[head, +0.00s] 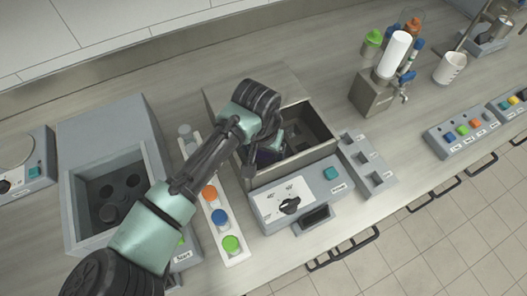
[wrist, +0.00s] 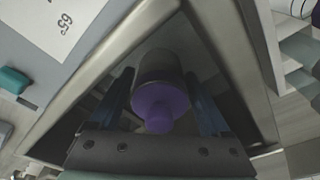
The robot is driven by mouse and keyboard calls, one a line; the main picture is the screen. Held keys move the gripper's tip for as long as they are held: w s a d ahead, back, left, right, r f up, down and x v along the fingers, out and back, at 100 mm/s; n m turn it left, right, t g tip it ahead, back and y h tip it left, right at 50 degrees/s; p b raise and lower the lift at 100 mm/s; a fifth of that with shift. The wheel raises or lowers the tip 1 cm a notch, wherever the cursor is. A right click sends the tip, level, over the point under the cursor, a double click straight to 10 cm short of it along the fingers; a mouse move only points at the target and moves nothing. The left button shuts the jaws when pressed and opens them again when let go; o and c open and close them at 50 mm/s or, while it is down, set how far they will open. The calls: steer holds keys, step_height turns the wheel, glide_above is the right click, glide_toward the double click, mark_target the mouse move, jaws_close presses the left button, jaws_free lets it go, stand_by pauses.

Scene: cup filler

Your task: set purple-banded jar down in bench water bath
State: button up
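The purple-banded jar (wrist: 160,97) shows in the wrist view as a dark grey body with a purple top facing the camera. It is inside the bench water bath (head: 322,151), a grey box with an open rectangular well. The bath's metal rim (wrist: 75,108) surrounds it in the wrist view. My gripper (wrist: 160,78) reaches down into the well with its blue fingers on either side of the jar, seemingly touching its sides. In the head view, my gripper (head: 265,157) and arm cover most of the jar. Whether the jar's base touches the well floor is hidden.
A white rack (head: 225,252) with orange, blue and green-topped containers stands left of the bath. Further left is a grey unit with a holed well (head: 82,212). A grey slotted holder (head: 368,160) adjoins the bath's right side. A dispenser (head: 373,92) stands behind right.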

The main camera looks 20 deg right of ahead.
steer(key=shift+o, duration=0.6)
steer(key=r, duration=0.4)
steer(key=s+r, duration=0.1)
steer(key=r, duration=0.3)
steer(key=a+r, duration=0.1)
steer(key=r, duration=0.3)
steer(key=shift+s+a+r, duration=0.1)
steer(key=shift+s, duration=0.05)
